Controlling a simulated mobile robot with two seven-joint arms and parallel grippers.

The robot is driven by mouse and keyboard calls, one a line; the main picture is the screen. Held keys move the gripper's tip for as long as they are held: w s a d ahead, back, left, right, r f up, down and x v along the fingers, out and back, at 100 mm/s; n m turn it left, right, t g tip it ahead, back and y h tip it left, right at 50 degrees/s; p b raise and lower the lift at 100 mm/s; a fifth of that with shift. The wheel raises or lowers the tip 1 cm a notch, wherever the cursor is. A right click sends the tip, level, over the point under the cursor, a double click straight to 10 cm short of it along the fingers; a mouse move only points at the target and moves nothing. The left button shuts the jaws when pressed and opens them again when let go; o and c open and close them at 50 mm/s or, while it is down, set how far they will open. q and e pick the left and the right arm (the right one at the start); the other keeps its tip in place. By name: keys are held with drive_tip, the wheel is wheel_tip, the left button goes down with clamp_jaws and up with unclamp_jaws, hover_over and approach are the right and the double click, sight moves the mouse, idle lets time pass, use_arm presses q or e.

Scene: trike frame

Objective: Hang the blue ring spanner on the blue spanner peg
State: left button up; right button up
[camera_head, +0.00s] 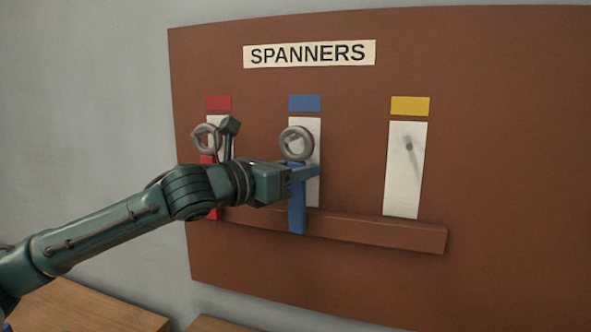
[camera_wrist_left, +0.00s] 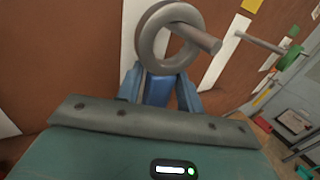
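The blue ring spanner has a grey ring (camera_head: 296,143) and a blue handle (camera_head: 297,212) hanging down, roughly upright, below the blue label. In the left wrist view its ring (camera_wrist_left: 143,42) appears to be around the grey blue spanner peg (camera_wrist_left: 196,37), whose end sticks out through the hole. My left gripper (camera_head: 305,172) is at the upper handle, just below the ring. My right gripper is in neither view.
A red spanner (camera_head: 205,138) hangs at the left, partly behind my left arm. The yellow-labelled peg (camera_head: 408,144) at the right is empty. A brown ledge (camera_head: 390,233) juts out low on the board (camera_head: 500,130). Wooden surfaces (camera_head: 85,308) are at the lower left.

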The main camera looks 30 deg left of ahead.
use_arm(q)
drive_tip(key=o, duration=0.3)
drive_tip(key=b+v, duration=0.6)
drive_tip(key=v, duration=0.7)
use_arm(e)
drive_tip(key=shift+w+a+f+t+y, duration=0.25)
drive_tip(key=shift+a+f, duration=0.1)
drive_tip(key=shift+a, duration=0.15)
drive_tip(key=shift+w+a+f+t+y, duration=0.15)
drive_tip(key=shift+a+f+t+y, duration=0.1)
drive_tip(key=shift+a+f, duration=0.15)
use_arm(q)
drive_tip(key=shift+s, duration=0.1)
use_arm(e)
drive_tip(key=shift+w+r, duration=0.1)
